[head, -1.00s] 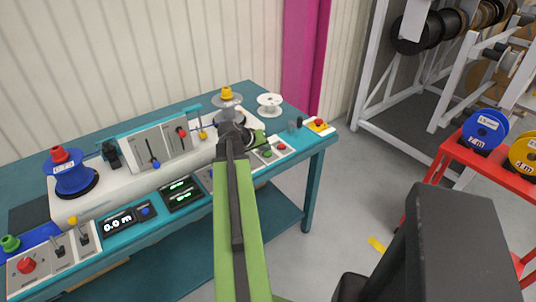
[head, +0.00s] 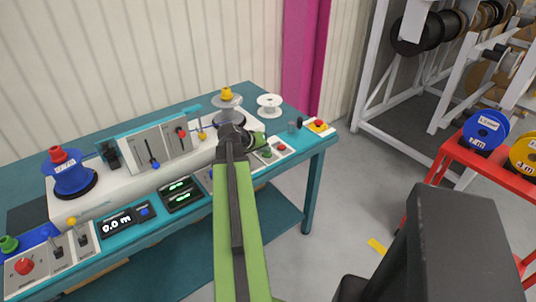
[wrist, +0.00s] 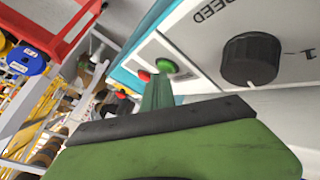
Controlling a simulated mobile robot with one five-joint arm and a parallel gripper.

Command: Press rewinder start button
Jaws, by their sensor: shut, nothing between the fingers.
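The green button (head: 265,153) and the red button (head: 281,147) sit on a white panel at the right front of the teal bench. Both also show in the wrist view, the green button (wrist: 166,65) larger and the red button (wrist: 144,76) beside it. My gripper (head: 259,139) is shut and empty, over that panel just behind the green button in the head view. In the wrist view the green fingers (wrist: 157,92) point toward the two buttons. I cannot tell whether the tips touch the green button.
A black speed knob (wrist: 250,58) stands on the panel near my fingers. A white empty reel (head: 269,105) and a yellow-topped spindle (head: 227,94) stand behind. A red-buttoned yellow box (head: 319,126) is at the bench's right end. A red table (head: 455,150) holds reels at right.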

